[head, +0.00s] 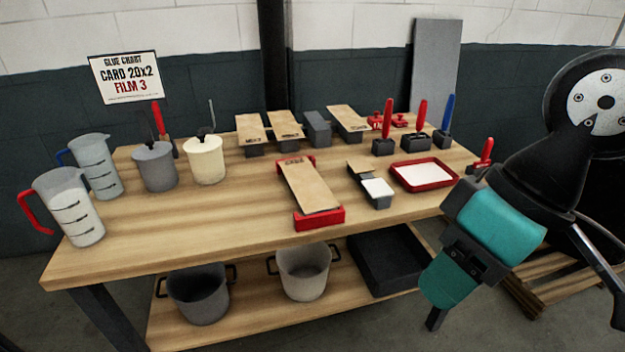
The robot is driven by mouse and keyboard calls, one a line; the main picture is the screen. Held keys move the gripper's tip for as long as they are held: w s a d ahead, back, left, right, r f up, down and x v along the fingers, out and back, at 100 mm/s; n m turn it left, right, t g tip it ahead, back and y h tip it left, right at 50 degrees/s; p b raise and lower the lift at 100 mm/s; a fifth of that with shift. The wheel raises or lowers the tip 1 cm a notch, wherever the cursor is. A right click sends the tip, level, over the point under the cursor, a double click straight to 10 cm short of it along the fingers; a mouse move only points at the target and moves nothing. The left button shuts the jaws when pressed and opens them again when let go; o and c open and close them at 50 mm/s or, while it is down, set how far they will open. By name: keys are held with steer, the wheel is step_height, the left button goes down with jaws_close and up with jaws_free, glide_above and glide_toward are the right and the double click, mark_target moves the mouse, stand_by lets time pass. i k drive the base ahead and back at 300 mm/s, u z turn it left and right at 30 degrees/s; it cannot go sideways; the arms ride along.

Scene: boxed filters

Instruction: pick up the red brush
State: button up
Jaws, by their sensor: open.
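Two upright red-handled tools that look like brushes stand in dark block holders at the back right of the table in the head view: one red brush (387,119) and, to its right, another (421,114). A blue-handled one (447,112) stands beside them. A further red handle (487,149) shows near the right table edge, its lower part close to my arm. I cannot tell which is the red brush meant. My gripper (437,318) hangs off the table's right front side, apart from all of these and empty, as far as I can see.
Jugs (70,205) and pots (205,160) stand left. The wooden table (235,225) is clear at front.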

mark_target(388, 111)
steer(key=u, duration=1.6)
steer(key=i, duration=1.2)
steer(key=z, duration=2.3)
steer(key=i, duration=0.5)
steer(key=z, duration=0.1)
